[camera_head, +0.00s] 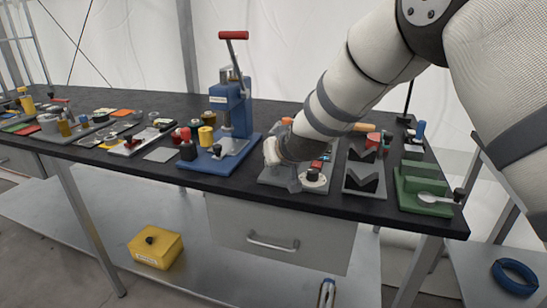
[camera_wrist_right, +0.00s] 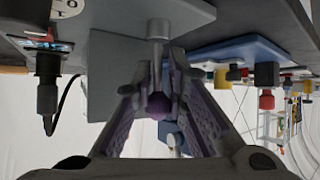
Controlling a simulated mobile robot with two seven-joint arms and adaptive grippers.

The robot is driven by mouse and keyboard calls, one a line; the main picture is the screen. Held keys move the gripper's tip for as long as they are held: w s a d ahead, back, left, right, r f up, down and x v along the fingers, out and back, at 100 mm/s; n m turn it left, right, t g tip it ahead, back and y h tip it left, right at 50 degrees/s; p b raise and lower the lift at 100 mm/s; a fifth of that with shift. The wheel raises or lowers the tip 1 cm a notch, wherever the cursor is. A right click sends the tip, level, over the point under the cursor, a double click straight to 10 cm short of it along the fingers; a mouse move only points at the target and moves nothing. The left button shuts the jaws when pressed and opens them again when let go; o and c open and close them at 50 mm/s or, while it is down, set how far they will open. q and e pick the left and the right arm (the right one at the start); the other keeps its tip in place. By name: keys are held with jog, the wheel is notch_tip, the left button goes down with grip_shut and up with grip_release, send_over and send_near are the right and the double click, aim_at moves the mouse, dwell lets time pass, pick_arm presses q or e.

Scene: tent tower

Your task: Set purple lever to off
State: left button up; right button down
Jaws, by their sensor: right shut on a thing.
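The purple lever shows in the right wrist view as a grey metal rod with a purple ball knob (camera_wrist_right: 157,106) at its end. The rod comes out of a grey panel box (camera_wrist_right: 110,75). My right gripper (camera_wrist_right: 158,88) has its fingers closed around the knob, one on each side, partly hiding it. In the head view my right arm reaches down over the grey control unit (camera_head: 317,186) near the bench's front edge. There the arm hides the lever and most of the gripper. My left gripper is not in view.
A blue press (camera_head: 232,110) with a red handle stands left of the control unit. Grey V-blocks (camera_head: 364,180) and a green fixture (camera_head: 425,190) stand to its right. A black plug-like part with a cable (camera_wrist_right: 47,95) shows beside the lever.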

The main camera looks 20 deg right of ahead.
jog(key=shift+w+d+r, duration=0.25)
jog(key=shift+r, duration=0.35)
jog(key=c, duration=1.7)
grip_release()
jog(key=shift+o, duration=0.7)
jog(key=shift+s+f, duration=0.1)
jog(key=shift+f, duration=0.2)
jog(key=v, duration=1.2)
jog(key=shift+r, duration=0.1)
